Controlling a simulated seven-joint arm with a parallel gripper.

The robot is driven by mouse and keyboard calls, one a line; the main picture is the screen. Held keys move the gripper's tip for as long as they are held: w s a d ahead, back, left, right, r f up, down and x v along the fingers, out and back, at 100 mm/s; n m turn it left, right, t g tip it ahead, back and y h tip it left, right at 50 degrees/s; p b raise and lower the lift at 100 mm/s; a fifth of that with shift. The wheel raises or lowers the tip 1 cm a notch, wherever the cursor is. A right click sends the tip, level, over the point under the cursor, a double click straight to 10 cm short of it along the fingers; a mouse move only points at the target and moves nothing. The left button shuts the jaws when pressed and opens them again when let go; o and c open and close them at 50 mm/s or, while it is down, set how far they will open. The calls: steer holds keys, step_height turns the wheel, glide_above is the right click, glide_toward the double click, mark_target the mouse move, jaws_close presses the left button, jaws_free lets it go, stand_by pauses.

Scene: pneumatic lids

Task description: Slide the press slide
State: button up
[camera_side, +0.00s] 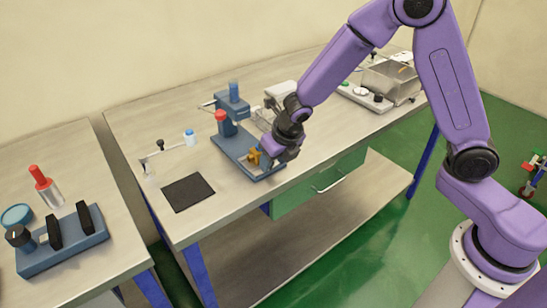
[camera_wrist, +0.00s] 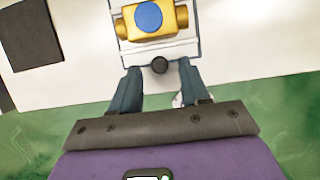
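The blue press (camera_side: 232,120) stands on the bench, with an upright column and a flat base. A yellow part (camera_side: 254,157) sits at the front end of its base. In the wrist view this yellow block (camera_wrist: 150,20) has a blue round face and rests on a light plate, likely the press slide (camera_wrist: 158,48). A dark round knob (camera_wrist: 160,65) is at the plate's near edge. My gripper (camera_wrist: 160,78) is open, its two fingers apart on either side just below the knob. Contact with the knob cannot be told. In the side view my gripper (camera_side: 272,152) partly hides the slide.
A black mat (camera_side: 188,192) lies left of the press. A metal box (camera_side: 388,82) stands at the back right. A green drawer (camera_side: 318,185) hangs under the bench edge.

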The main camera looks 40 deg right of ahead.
steer(key=shift+r, duration=0.1)
steer(key=v, duration=1.7)
steer(key=shift+s+r, duration=0.1)
steer(key=shift+s, duration=0.05)
steer(key=s+d+f+m+g, duration=0.1)
steer(key=s+d+m, duration=0.2)
steer(key=s+m, duration=0.4)
steer(key=s+d+f+m+g, duration=0.1)
steer(key=s+d+f+m, duration=0.1)
steer(key=s+m, duration=0.6)
steer(key=s+d+f+m+g, duration=0.2)
steer(key=s+d+m, duration=0.2)
steer(key=s+m, duration=0.4)
steer(key=shift+s+d+f, duration=0.2)
steer(key=shift+s+d, duration=0.2)
steer(key=shift+s, duration=0.75)
